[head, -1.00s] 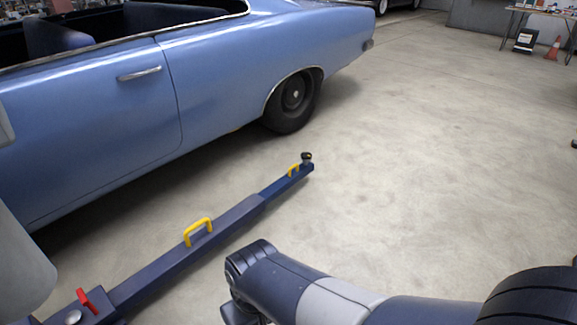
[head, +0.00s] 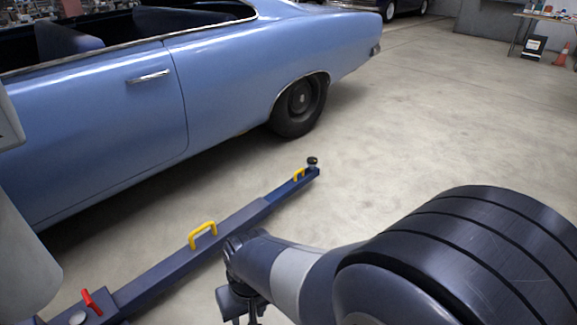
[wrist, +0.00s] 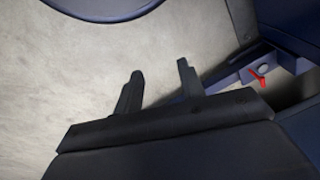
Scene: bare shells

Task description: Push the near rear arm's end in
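The near rear arm (head: 236,222) is a long blue lift arm on the floor, running from the lower left up to the right. Its thinner end section (head: 290,186) sticks out of the thicker tube and carries a small yellow handle (head: 299,175) and a dark round pad (head: 312,162) at the tip. A larger yellow handle (head: 202,235) stands on the thicker tube. In the wrist view my gripper (wrist: 160,82) is open and empty, its two black fingers apart over bare floor. In the head view my arm hides most of the gripper.
A light blue car (head: 190,90) stands just beyond the arm, its rear wheel (head: 298,104) near the pad. A red lever (head: 92,301) sits by the arm's inner end; it also shows in the wrist view (wrist: 259,78). Open floor lies right of the tip.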

